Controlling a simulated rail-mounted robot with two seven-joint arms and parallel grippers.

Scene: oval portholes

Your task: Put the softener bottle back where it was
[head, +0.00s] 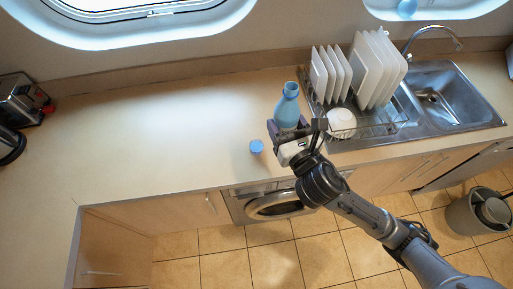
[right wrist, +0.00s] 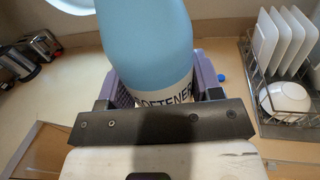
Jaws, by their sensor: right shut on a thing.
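The softener bottle (head: 287,106) is light blue with a white label, and its open neck shows at the top. It stands about upright at the counter, left of the dish rack. My right gripper (head: 288,130) is shut on it from the front. In the right wrist view the bottle (right wrist: 147,45) fills the middle, between the two purple-grey fingers, with part of its label lettering visible. I cannot tell whether its base touches the counter. A blue cap (head: 256,146) sits on the counter to the left of the gripper. My left gripper is not in view.
A dish rack (head: 373,122) with white plates (head: 378,68) and a white bowl (head: 342,122) stands right of the bottle, beside the sink (head: 445,98). A toaster (head: 20,98) is at the far left. The counter between is clear. A washing machine (head: 270,205) is below.

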